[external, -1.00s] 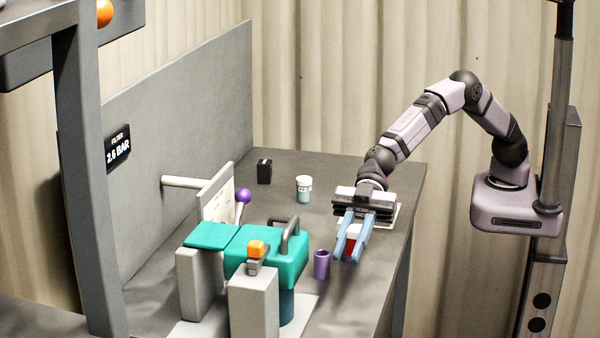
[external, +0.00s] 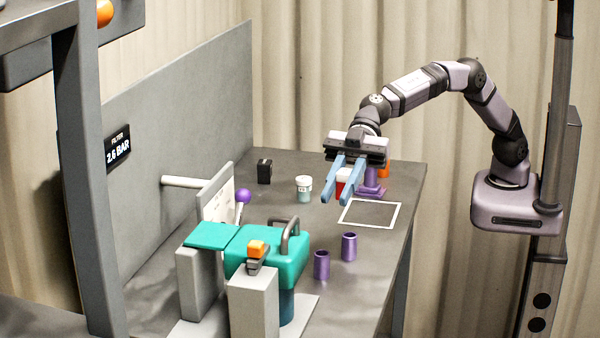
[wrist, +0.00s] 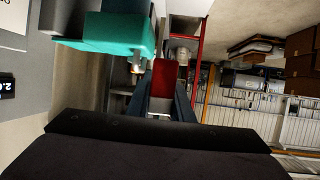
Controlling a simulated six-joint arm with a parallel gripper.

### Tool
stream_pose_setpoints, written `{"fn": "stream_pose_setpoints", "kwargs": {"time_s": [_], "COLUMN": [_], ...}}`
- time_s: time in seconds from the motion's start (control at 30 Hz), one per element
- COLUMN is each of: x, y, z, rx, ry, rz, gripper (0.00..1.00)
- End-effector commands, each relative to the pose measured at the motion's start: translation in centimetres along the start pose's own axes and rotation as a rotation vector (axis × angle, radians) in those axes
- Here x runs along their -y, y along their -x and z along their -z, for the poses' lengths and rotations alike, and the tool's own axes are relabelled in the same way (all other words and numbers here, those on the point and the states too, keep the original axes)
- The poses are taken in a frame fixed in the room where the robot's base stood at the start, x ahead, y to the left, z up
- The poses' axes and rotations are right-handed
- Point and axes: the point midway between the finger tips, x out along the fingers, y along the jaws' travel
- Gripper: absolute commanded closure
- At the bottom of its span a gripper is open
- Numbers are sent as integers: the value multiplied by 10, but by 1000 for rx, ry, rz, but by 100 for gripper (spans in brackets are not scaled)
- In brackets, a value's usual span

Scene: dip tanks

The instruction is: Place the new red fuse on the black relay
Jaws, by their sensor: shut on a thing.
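My gripper (external: 337,198) is shut on the red fuse (external: 344,180), held in the air above the table to the right of the jar. In the wrist view the fuse (wrist: 163,78) shows as a red block with a whitish part, between the fingers. The black relay (external: 264,171) is a small black block standing on the table towards the back wall, left of my gripper and well apart from it. I do not make out the relay in the wrist view.
A white-lidded jar (external: 304,189) stands between relay and gripper. Purple cups (external: 321,264) (external: 349,246) stand nearer the front. A white square outline (external: 371,226) is empty. A purple stand (external: 371,190) and an orange object (external: 384,170) are behind my gripper. A teal machine (external: 265,257) is front left.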

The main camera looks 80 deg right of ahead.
Motion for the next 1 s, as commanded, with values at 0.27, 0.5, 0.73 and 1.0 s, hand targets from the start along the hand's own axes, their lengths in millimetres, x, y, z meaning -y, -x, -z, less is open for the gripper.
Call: {"fn": "stream_pose_setpoints", "kwargs": {"time_s": [0.27,0.5,0.73,1.0], "x": [-84,-180,-263,-343], "y": [37,96,167,265], "z": [-12,-35,-63,-104], "rx": [-6,-11,-13,-11], "ry": [-54,-122,-186,-264], "rz": [-130,-294,-455,-644], "gripper": [100,100,100,100]}}
